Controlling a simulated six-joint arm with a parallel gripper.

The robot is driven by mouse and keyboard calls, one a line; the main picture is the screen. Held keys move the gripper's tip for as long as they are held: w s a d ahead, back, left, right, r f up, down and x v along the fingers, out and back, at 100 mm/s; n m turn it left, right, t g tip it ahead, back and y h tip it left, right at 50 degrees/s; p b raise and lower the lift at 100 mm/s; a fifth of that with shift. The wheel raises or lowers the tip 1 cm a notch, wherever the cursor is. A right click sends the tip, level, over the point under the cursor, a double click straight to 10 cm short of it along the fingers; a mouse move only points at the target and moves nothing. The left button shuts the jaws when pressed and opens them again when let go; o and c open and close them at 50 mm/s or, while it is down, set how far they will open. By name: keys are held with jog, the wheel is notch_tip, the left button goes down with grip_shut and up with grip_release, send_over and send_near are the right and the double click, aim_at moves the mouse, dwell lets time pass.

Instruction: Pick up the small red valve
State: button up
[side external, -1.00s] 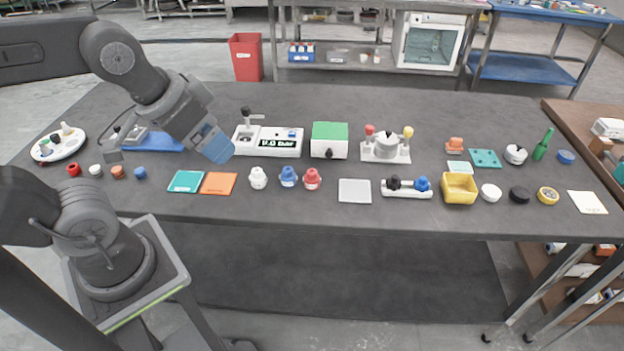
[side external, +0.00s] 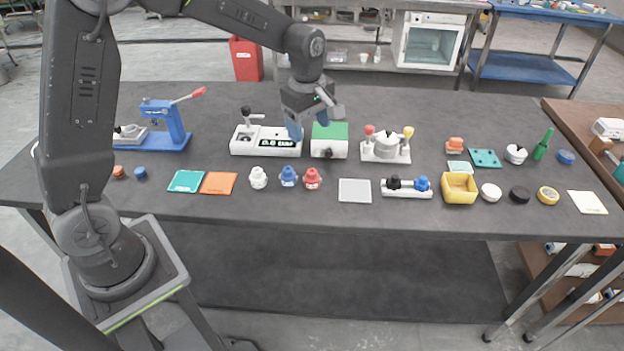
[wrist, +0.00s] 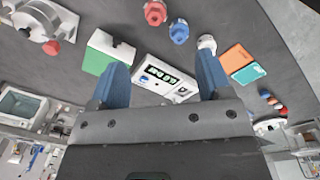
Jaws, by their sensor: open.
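The small red valve (side external: 312,178) stands on the dark table near the front edge, at the right end of a row with a blue valve (side external: 288,176) and a white valve (side external: 258,178). In the wrist view the red valve (wrist: 155,12) is at the top edge, beyond my fingertips. My gripper (side external: 308,124) is open and empty, with blue fingers. It hangs above the table behind the valves, by the white scale and the green-topped box. In the wrist view my two fingers (wrist: 160,66) are spread wide, with nothing between them in their grasp.
Behind the valves are a white scale (side external: 262,147) with a display and a green-topped box (side external: 330,133). Orange (side external: 219,184) and teal (side external: 186,181) pads lie left of the row. A light grey plate (side external: 355,191) lies to its right. Table in front is clear.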

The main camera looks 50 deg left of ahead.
aim_at(312, 171)
jog(key=f, duration=0.3)
jog(key=w+f+n, duration=0.1)
jog(key=f, duration=0.3)
jog(key=f+n, duration=0.1)
jog(key=f, duration=0.2)
jog(key=shift+w+a+f+g, duration=0.3)
jog(key=shift+w+a, duration=0.1)
jog(key=shift+w+a+f, duration=0.1)
jog(key=shift+a+f, duration=0.05)
jog(key=shift+f, duration=1.4)
jog(key=shift+a+f, duration=0.15)
jog(key=shift+f, duration=1.4)
jog(key=c, duration=1)
